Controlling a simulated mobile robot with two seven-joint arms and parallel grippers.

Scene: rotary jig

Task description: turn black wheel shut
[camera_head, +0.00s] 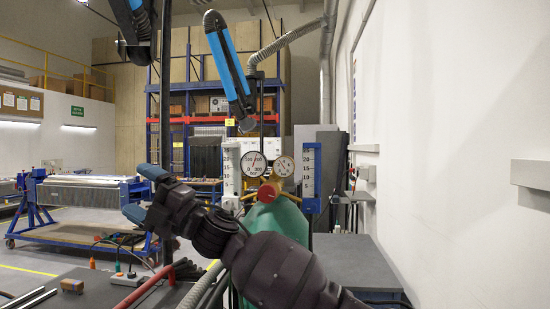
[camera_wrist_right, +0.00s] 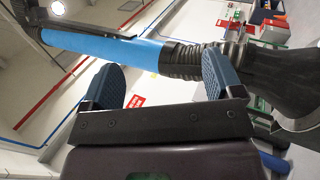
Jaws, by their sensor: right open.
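I cannot make out a black wheel in either view. A green cylinder (camera_head: 280,219) with a brass valve and red knob (camera_head: 267,193) stands at the centre of the head view, partly hidden behind my right arm. Two round gauges (camera_head: 253,164) sit above it. My right gripper (camera_head: 141,193) is open and empty, pointing left, well left of the cylinder. Its blue fingers also show spread apart in the right wrist view (camera_wrist_right: 163,78), with nothing between them. My left gripper is not in view.
A blue extraction arm (camera_head: 228,62) hangs above the gauges; its blue tube (camera_wrist_right: 130,48) and black hood (camera_wrist_right: 275,78) show in the wrist view. A grey tabletop (camera_head: 352,262) lies at right, beside a white wall (camera_head: 455,120). A blue-framed cart (camera_head: 85,200) stands left.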

